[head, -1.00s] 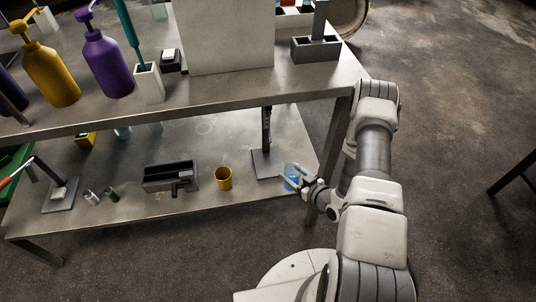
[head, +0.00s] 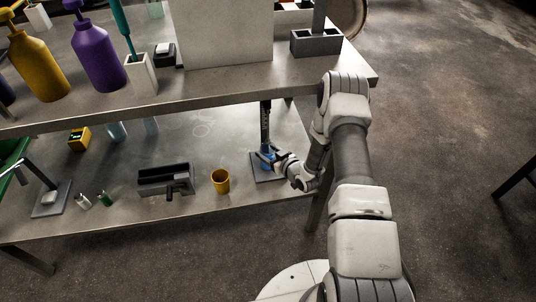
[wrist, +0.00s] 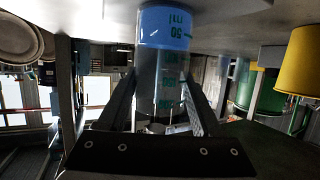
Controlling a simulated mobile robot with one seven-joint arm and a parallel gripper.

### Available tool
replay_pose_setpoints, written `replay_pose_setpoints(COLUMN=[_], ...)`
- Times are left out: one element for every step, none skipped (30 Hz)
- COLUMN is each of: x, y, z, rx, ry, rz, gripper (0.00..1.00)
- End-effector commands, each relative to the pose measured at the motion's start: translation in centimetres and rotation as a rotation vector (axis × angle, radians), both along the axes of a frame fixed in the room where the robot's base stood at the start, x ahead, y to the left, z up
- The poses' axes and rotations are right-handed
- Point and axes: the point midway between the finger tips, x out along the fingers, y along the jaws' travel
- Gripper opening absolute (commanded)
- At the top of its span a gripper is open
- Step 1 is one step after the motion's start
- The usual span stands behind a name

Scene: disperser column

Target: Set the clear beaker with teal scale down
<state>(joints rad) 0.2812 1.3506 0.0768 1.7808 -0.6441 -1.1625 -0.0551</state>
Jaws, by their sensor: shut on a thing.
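The clear beaker with teal scale (wrist: 165,28) holds blue liquid and fills the middle of the wrist view, which looks upside down. My gripper (wrist: 160,98) is shut on it, one finger on each side. In the head view the beaker (head: 267,151) shows as a small blue patch at my gripper (head: 274,158). It is over the grey base plate (head: 262,174) of the stand with a dark upright column (head: 265,120), on the lower shelf. I cannot tell whether its bottom touches the plate.
A yellow cup (head: 221,181) stands left of the stand; it also shows in the wrist view (wrist: 300,62). A dark grey open-topped device (head: 165,179) is farther left. Bare shelf lies between cup and stand.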

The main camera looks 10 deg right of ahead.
Motion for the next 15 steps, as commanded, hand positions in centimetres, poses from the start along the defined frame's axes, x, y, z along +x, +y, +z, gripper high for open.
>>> replay_pose_setpoints(x=[0.13,0.14,0.12,0.12,0.12,0.11,0.1,0.1,0.1,0.11,0.11,0.1,0.1,0.1,0.09], y=[0.01,0.01,0.02,0.02,0.02,0.01,0.01,0.02,0.02,0.01,0.0,0.0,0.0,0.01,0.0], z=[0.14,0.21,0.24,0.24,0.25,0.24,0.19,0.11,-0.03,-0.11,-0.06,-0.06,-0.06,-0.06,-0.06], rx=[0.0,0.0,0.0,0.0,0.0,0.0,0.0,0.0,0.0,0.0,0.0,0.0,0.0,0.0,0.0], ry=[-0.004,-0.005,-0.005,-0.005,-0.005,-0.005,-0.004,-0.004,-0.004,-0.004,-0.004,-0.004,-0.004,-0.004,-0.004], rz=[0.001,0.001,0.001,0.001,0.001,0.001,0.001,0.001,0.001,0.001,0.001,0.001,0.001,0.001,0.001], gripper=[0.06,0.06,0.06,0.06,0.06,0.06,0.06,0.06,0.06,0.06,0.72,0.79,0.85,0.9,0.97])
